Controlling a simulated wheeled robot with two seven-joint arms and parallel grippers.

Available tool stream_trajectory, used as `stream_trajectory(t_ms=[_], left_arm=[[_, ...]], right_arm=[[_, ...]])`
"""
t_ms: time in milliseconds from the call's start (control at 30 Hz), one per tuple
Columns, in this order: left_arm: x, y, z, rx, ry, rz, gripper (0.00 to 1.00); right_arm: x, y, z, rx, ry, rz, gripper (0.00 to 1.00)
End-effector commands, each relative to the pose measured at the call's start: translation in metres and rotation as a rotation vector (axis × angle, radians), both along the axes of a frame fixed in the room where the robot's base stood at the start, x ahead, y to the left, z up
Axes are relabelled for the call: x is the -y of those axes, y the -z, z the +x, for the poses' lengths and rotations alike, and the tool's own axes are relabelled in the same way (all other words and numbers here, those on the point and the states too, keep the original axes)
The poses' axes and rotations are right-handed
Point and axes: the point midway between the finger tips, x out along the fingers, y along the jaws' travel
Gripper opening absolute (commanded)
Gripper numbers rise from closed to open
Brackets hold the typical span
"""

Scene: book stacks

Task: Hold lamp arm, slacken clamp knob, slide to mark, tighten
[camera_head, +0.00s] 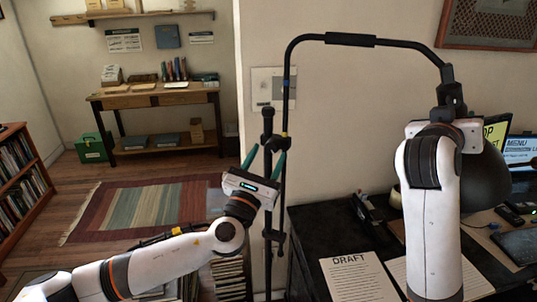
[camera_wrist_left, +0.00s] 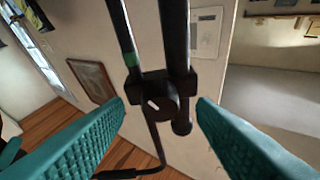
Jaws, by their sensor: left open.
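The black lamp arm (camera_head: 287,105) rises beside an upright black post (camera_head: 268,190), bends right and drops to a dark lamp head (camera_head: 487,182), partly hidden.
A dark desk (camera_head: 308,240) holds a DRAFT sheet (camera_head: 357,279), a tape roll and screens at the right. A wall switch plate (camera_head: 268,88) is behind the post. Books stand low behind my left arm. A striped rug (camera_head: 150,207) and open floor are at left.

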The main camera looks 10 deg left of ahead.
Motion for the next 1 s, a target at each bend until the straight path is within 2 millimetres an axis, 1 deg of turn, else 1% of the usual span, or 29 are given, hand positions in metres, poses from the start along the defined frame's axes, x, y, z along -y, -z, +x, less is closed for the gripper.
stream_trajectory(t_ms=[33, 167, 467, 500, 733, 1000], left_arm=[[0.0014, -0.0025, 0.0053, 0.000, 0.000, 0.001, 0.51], [0.0036, -0.0053, 0.0122, -0.001, 0.001, 0.001, 0.51], [0.0037, -0.0060, 0.0137, -0.001, 0.001, 0.000, 0.51], [0.0037, -0.0060, 0.0136, -0.001, 0.001, 0.000, 0.45], [0.0035, -0.0060, 0.0135, -0.001, 0.000, -0.001, 0.07], [0.0039, -0.0064, 0.0134, -0.007, 0.000, -0.027, 0.07]], right_arm=[[0.0002, -0.0023, -0.0003, 0.005, 0.000, -0.002, 0.18], [0.0003, -0.0024, -0.0003, 0.005, 0.000, -0.002, 0.18], [0.0003, -0.0026, -0.0003, 0.006, 0.000, -0.002, 0.18], [0.0003, -0.0027, -0.0003, 0.006, 0.000, -0.002, 0.18], [0.0003, -0.0029, -0.0004, 0.007, 0.001, -0.002, 0.18], [0.0004, -0.0031, -0.0004, 0.008, 0.000, -0.002, 0.18]])
